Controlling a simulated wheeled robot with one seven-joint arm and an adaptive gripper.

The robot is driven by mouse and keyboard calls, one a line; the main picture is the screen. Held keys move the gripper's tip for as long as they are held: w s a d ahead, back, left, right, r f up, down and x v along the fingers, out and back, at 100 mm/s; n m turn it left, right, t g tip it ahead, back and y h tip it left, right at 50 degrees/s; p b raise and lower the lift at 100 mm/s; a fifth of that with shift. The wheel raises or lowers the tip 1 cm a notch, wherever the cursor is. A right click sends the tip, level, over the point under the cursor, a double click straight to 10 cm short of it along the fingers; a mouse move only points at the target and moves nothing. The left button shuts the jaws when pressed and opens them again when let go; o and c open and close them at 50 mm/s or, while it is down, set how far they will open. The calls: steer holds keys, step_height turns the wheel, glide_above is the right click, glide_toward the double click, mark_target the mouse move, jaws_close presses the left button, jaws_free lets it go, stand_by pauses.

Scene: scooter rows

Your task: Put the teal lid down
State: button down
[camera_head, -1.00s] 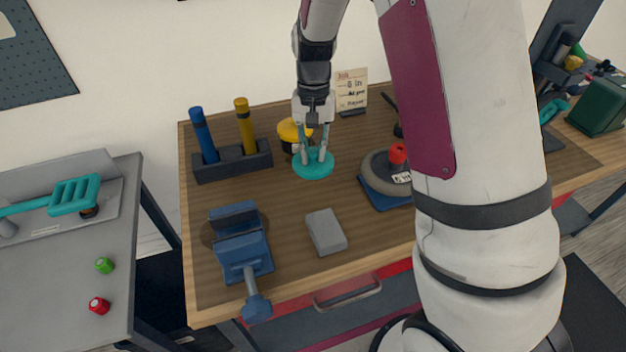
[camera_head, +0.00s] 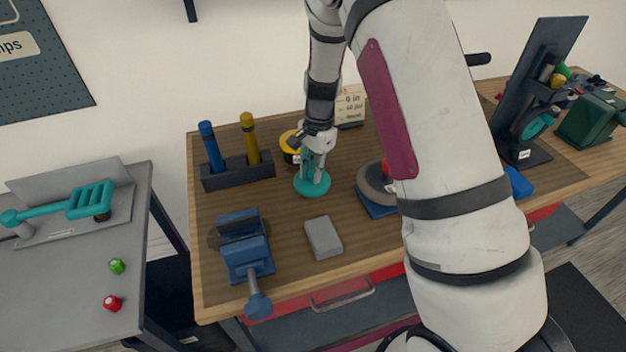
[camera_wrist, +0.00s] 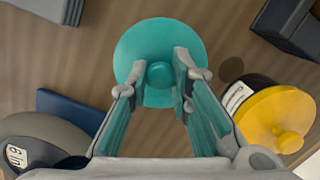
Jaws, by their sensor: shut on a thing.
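The teal lid (camera_head: 311,187) is a round disc with a small knob, over the wooden bench between the pen rack and the tyre. In the wrist view the lid (camera_wrist: 150,38) shows from above. My gripper (camera_head: 314,176) points down at it, its fingers on either side of the knob and shut on it. The fingers also show in the wrist view (camera_wrist: 159,76). The lid looks about level and at or very near the bench top; I cannot tell if it touches. Part of its near side is behind the fingers.
A yellow-lidded pot (camera_head: 290,143) stands close behind; it also shows in the wrist view (camera_wrist: 276,117). A rack (camera_head: 237,172) with blue and yellow tubes is left. A blue vise (camera_head: 244,252) and grey block (camera_head: 323,238) are in front. A grey tyre (camera_head: 371,183) is right.

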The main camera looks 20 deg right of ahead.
steer(key=shift+f, duration=1.7)
steer(key=shift+f, duration=0.1)
steer(key=c, duration=1.5)
jaws_free()
steer(key=shift+o, duration=0.2)
